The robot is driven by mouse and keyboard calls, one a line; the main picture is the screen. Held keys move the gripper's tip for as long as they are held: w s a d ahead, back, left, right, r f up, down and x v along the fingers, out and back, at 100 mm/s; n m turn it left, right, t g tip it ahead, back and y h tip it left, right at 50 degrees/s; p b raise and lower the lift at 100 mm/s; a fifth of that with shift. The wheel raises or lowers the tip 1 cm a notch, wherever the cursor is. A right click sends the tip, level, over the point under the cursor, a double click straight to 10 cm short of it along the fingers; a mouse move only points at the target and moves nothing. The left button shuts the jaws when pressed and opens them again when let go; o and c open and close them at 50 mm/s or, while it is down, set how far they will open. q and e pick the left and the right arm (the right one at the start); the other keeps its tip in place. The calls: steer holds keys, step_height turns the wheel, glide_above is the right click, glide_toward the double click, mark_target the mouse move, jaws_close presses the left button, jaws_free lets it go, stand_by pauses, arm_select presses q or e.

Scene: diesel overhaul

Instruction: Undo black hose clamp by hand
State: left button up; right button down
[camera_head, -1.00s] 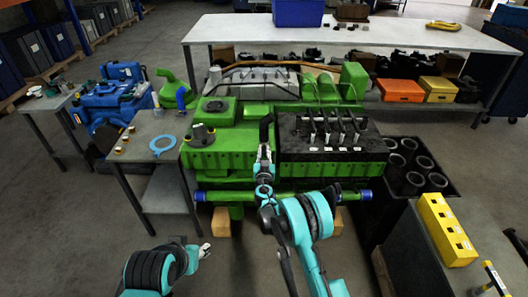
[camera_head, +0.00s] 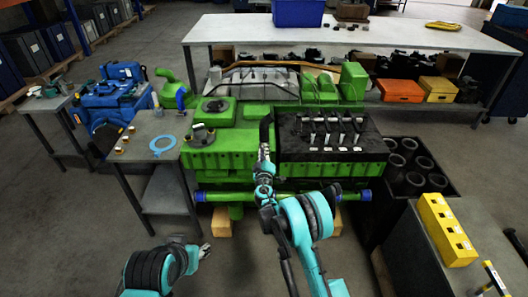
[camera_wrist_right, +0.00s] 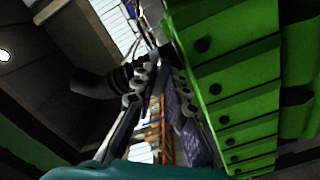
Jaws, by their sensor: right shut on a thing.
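The black hose (camera_head: 265,128) stands at the left edge of the black head of the green engine. My right gripper (camera_head: 264,153) is shut at the hose's lower end, on the black hose clamp. The clamp is too small and too covered by the fingers to make out on its own. In the right wrist view, the ribbed black hose (camera_wrist_right: 95,84) comes in from the left to the fingers of my right gripper (camera_wrist_right: 150,75), beside the green engine block. My left gripper (camera_head: 205,251) hangs low at the front, away from the engine; its opening is unclear.
The green engine (camera_head: 218,158) fills the middle, with a blue-ended green pipe (camera_head: 290,196) along its front. A black crate of cylinders (camera_head: 452,180) and a yellow box (camera_head: 446,230) stand right.

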steer(key=shift+w+m, duration=0.1)
steer(key=shift+m, duration=17.8)
steer(key=c, duration=1.5)
jaws_free()
steer(key=shift+c, duration=0.2)
